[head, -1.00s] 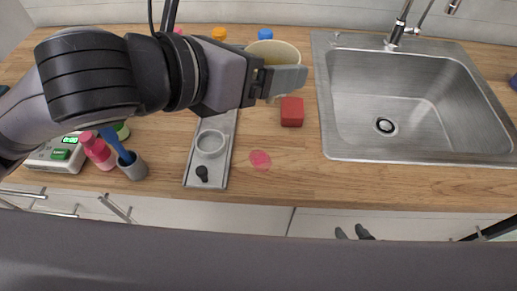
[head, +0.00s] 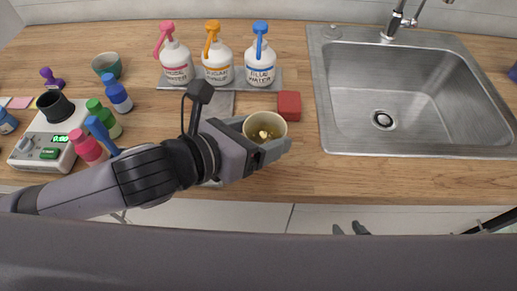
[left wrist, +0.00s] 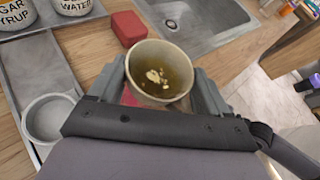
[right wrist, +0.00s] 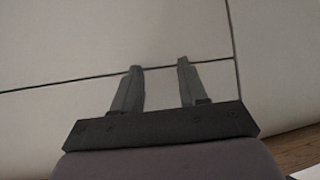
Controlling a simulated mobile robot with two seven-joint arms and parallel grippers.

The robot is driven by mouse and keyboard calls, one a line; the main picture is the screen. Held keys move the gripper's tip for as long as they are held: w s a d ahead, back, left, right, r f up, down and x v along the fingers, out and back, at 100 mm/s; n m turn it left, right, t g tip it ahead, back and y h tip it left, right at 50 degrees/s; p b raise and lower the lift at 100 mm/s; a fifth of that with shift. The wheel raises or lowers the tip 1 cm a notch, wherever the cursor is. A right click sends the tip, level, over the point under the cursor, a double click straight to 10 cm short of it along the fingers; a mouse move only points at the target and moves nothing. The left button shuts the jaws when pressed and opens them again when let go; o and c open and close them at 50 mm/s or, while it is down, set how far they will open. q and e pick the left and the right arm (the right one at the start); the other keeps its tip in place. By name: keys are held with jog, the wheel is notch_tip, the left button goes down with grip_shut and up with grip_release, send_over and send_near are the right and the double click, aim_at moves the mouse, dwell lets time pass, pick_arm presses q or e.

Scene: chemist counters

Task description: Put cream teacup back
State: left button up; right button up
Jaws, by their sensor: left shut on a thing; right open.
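The cream teacup (head: 265,124) is in my left gripper (head: 262,140), which is shut on it. In the left wrist view the cup (left wrist: 160,58) sits upright between the two fingers (left wrist: 163,85) and holds a yellow-green liquid with pale floating bits. Whether the cup's base touches the counter is hidden. My right gripper (right wrist: 160,85) is open and empty, in front of white cabinet fronts.
A red block (head: 289,105) lies just behind the cup. Pump bottles (head: 218,68) stand on a grey tray at the back. A metal tray with a round cup-like holder (left wrist: 48,118) lies left of the cup. The sink (head: 400,90) is right. Small bottles and a scale (head: 45,140) are left.

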pick_arm(q)
jog(key=shift+f+b, duration=0.3)
jog(key=shift+f, duration=1.85)
jog(key=shift+f, duration=0.2)
jog(key=o, duration=1.2)
jog(key=shift+r, duration=0.1)
